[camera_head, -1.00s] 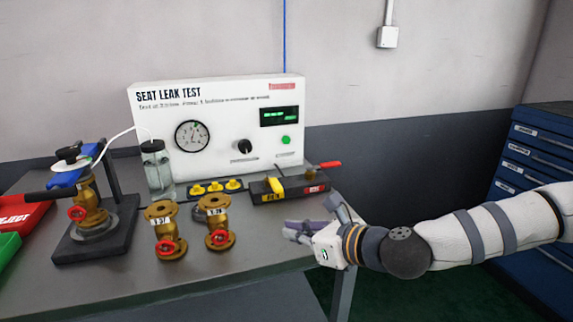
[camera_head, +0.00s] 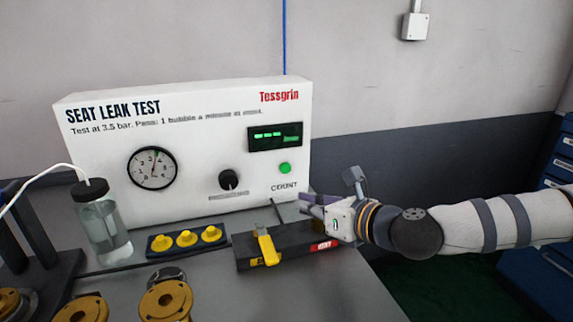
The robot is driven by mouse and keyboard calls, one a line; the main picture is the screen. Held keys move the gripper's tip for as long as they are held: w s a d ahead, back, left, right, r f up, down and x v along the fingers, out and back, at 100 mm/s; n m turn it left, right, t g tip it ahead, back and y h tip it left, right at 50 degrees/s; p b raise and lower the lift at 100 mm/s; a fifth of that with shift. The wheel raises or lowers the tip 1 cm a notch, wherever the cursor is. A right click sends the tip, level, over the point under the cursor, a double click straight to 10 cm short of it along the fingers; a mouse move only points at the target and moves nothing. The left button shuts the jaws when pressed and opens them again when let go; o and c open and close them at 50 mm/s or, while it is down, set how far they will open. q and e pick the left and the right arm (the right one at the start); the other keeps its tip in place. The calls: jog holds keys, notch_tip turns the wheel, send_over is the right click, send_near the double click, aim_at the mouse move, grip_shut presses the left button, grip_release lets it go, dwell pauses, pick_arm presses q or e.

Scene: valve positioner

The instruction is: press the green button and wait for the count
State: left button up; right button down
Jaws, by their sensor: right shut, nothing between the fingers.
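The green button (camera_head: 284,168) sits on the front of the white seat leak test panel (camera_head: 110,160), above the word COUNT. A dark display (camera_head: 275,137) with green characters is lit just above the button; I cannot read them for certain. My right gripper (camera_head: 308,204) is shut and empty, to the right of and below the button. It is apart from the button, beside the panel's lower right corner. My left gripper is not in the picture.
A dark block with a yellow lever (camera_head: 267,247) lies in front of the panel. Brass valves (camera_head: 166,300) are at the bottom edge. A gauge (camera_head: 152,168) and black knob (camera_head: 228,180) are on the panel.

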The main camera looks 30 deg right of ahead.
aim_at(285, 168)
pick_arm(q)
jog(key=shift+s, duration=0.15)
pick_arm(e)
jog(key=shift+s, duration=0.1)
jog(key=w, duration=0.2)
jog(key=w+d+b, duration=0.1)
jog(key=w, duration=0.1)
jog(key=w+b, duration=0.1)
jog(key=w, duration=0.2)
jog(key=shift+w+d+f, duration=0.1)
jog(key=shift+d+f, duration=0.15)
jog(key=shift+d, duration=0.1)
jog(key=shift+w+d+r, duration=0.15)
jog(key=shift+w, duration=0.45)
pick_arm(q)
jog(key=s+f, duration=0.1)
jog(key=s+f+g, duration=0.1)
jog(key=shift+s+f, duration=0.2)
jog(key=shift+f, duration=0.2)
pick_arm(e)
jog(key=shift+w+r, duration=0.1)
jog(key=shift+r, duration=0.05)
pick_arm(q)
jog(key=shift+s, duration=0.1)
pick_arm(e)
jog(key=shift+w, duration=0.1)
